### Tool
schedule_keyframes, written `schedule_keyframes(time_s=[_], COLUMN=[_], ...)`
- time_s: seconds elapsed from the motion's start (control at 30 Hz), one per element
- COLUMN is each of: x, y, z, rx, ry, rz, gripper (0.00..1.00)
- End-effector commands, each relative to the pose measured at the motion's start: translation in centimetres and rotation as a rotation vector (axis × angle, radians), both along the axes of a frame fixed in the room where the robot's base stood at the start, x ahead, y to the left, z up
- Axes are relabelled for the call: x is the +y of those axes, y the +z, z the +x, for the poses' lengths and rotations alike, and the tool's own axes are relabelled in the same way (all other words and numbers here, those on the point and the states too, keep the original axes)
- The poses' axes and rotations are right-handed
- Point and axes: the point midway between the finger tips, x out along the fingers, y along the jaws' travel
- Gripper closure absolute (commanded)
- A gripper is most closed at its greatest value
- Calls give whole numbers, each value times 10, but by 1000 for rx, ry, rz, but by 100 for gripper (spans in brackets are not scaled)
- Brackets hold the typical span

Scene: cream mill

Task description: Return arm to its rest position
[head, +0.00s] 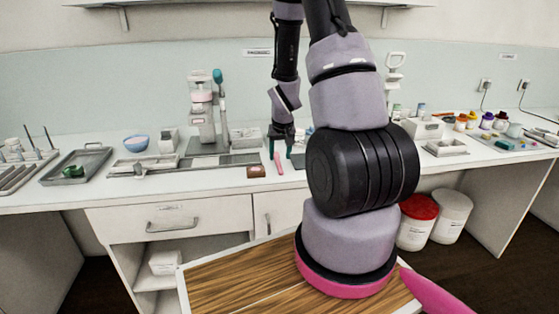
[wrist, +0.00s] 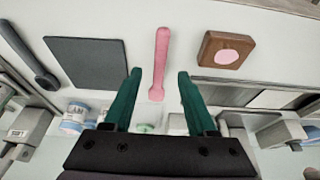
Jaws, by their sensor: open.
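My gripper (head: 280,150) is over the white counter (head: 230,182) at the back, with the arm stretched out and down to it. In the wrist view my gripper (wrist: 158,75) has its two green fingers wide apart, with nothing held between them. A pink stick-like tool (wrist: 161,55) with a rounded end lies beyond and between the fingertips. The same pink tool (head: 277,163) shows just below the fingers in the head view. I cannot tell the exact height of the fingertips above the counter.
A dark square slab (wrist: 88,62) and a wooden block with a pink disc (wrist: 226,49) flank the pink tool. A mixer-like machine (head: 203,115) and metal trays (head: 75,163) stand left; small jars (head: 487,120) stand right. Two lidded buckets (head: 417,222) are below the counter.

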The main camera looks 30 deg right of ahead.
Motion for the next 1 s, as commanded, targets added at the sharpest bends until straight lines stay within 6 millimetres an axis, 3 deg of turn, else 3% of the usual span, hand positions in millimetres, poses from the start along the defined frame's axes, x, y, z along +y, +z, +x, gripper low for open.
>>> schedule_keyframes(time_s=[0.1, 0.3, 0.73, 0.87, 1.0], x=[2, 5, 9, 19, 40], y=[25, 54, 77, 115, 175], z=[-7, -17, -24, -28, -46], rx=[-5, -4, -10, -42, -93], ry=[0, 0, -2, -17, -33], rz=[-1, 0, 2, 17, 50], gripper=[43, 43, 43, 43, 43])
